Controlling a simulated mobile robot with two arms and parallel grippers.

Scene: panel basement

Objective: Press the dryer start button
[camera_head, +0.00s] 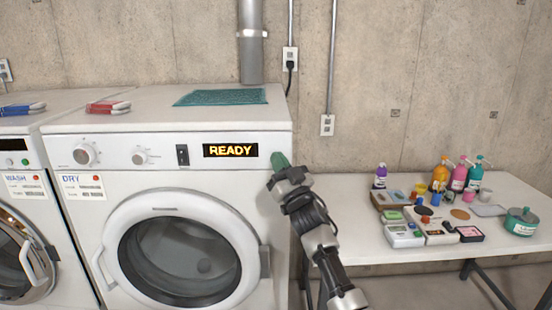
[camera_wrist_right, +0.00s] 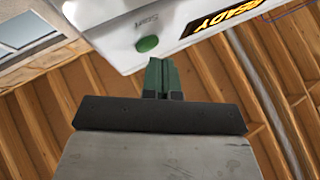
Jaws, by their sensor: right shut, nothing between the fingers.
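The dryer (camera_head: 170,190) is white, with a "DRY" label and a lit display (camera_head: 230,150) reading "READY". In the right wrist view, the green oval start button (camera_wrist_right: 147,44) sits on the panel, marked "Start", beside the display. My right gripper (camera_head: 279,160) is at the right end of the dryer's panel and hides the button in the head view. In the wrist view its green fingertips (camera_wrist_right: 164,66) are shut and empty, a little below the button, with a small gap visible. My left gripper does not show.
A washer (camera_head: 18,190) stands left of the dryer. A teal mat (camera_head: 221,97) and a red cloth (camera_head: 108,107) lie on the dryer top. A table (camera_head: 400,250) at the right carries bottles (camera_head: 459,178), boxes and a teal tin (camera_head: 521,222). The dryer door is closed.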

